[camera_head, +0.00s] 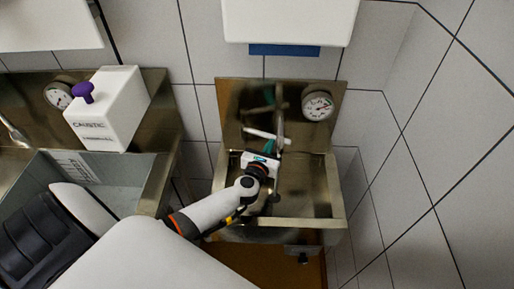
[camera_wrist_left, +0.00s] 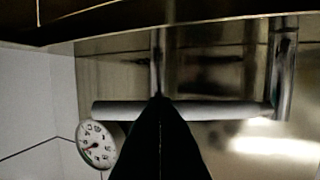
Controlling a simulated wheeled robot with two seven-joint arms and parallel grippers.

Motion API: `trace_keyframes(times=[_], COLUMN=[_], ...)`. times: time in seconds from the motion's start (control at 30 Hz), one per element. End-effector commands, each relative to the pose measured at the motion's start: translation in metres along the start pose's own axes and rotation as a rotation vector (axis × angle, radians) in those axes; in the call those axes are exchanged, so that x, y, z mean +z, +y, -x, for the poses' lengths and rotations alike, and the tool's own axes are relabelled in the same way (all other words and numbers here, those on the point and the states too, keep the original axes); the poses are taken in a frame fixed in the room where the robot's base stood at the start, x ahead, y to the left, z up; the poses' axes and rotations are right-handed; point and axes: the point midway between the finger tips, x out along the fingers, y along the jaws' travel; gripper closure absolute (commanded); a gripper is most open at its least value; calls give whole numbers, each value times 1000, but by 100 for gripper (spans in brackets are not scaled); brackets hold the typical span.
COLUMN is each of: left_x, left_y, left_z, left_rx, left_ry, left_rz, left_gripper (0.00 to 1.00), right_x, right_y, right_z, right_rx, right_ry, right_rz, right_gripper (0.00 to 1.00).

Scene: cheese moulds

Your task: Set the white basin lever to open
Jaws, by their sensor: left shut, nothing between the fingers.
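The white basin lever (camera_head: 266,135) is a pale bar that lies roughly level in front of the steel back panel of the small basin (camera_head: 331,210). In the left wrist view the lever (camera_wrist_left: 225,110) runs crosswise, joined to steel rods. My left gripper (camera_head: 270,150) is at the basin, just below the lever in the head view. Its black fingers (camera_wrist_left: 160,103) are shut and empty, and their tips overlap the middle of the lever in the wrist view. I cannot tell whether they touch it. My right gripper is not in view.
A round gauge (camera_head: 317,104) sits on the back panel right of the tap (camera_head: 279,105). A white wall box (camera_head: 290,20) hangs above. A white caustic container (camera_head: 108,110) with a purple knob stands left, by a larger sink (camera_head: 75,166). Tiled wall closes the right side.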

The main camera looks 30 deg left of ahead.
Motion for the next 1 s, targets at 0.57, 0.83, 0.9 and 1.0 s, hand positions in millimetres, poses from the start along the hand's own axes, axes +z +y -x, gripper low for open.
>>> trace_keyframes(times=[0.57, 0.83, 0.9, 1.0], left_x=[-2, -2, -2, 0], left_y=[5, 5, 5, 9], left_z=[-17, -17, -17, -16], left_rx=[-6, -6, -6, -5], left_ry=[2, 2, 2, 1], left_rz=[-1, -1, 0, 0], left_gripper=[100, 100, 100, 100], right_x=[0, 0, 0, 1], right_y=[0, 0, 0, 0], right_z=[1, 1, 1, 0], right_rx=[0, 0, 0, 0], right_ry=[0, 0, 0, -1], right_rz=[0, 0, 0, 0], right_gripper=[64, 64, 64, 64])
